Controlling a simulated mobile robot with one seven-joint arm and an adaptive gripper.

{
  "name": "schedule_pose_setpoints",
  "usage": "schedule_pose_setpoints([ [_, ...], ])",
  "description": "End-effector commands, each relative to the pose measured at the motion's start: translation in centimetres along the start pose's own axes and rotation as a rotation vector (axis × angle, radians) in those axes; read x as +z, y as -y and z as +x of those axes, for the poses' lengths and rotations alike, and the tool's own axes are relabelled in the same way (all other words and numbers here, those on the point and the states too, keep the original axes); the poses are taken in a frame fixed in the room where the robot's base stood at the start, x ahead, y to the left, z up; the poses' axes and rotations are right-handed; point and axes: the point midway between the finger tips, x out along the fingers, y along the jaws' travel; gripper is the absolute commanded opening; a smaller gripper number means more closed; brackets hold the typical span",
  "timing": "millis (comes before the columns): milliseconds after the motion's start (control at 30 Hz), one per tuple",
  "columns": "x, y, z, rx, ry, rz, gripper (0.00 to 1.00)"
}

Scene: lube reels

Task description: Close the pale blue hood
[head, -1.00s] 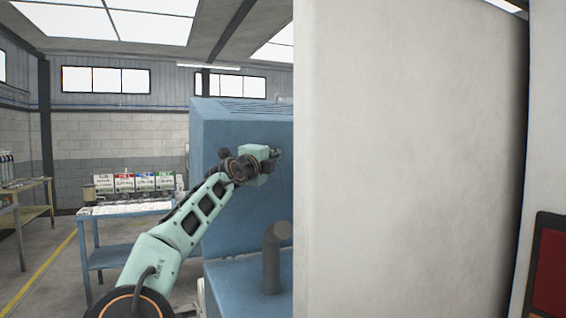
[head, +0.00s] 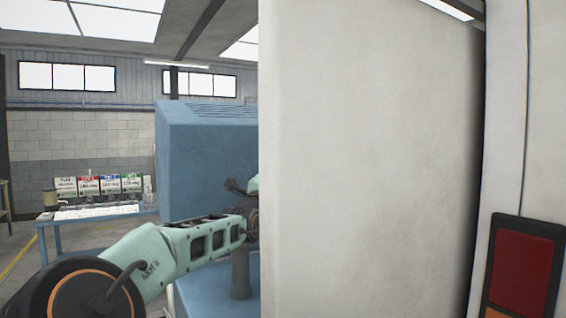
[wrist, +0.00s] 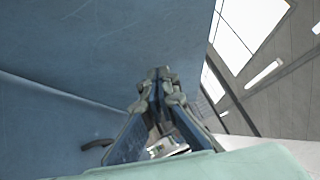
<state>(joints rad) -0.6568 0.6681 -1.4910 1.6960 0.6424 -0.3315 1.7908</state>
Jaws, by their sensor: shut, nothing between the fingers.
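The pale blue hood (head: 205,150) is the upper part of a blue machine left of centre in the head view, with slots along its sloping top. A white panel hides its right side. My arm reaches across its lower front, and the end of it goes behind the panel. My gripper (wrist: 161,75) shows in the wrist view, shut and empty, with its fingers pointing at a large blue surface (wrist: 110,40). I cannot tell whether the tips touch it. A pale seam or edge crosses the blue at the left. How far the hood stands open is unclear.
The large white panel (head: 370,150) fills the right half of the head view, close to me. A grey upright post (head: 240,275) stands in front of the blue machine. A blue bench (head: 62,220) with several coloured containers (head: 100,186) stands at the back left.

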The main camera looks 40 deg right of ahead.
Motion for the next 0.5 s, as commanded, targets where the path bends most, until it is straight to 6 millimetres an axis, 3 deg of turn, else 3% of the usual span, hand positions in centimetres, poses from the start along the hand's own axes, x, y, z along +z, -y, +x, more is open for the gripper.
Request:
schedule_pose_setpoints([
  [167, 0.0, 0.2, 1.2, -0.003, -0.001, -0.005, 0.0],
  [500, 0.0, 0.3, 5.6, -0.002, -0.001, -0.005, 0.0],
])
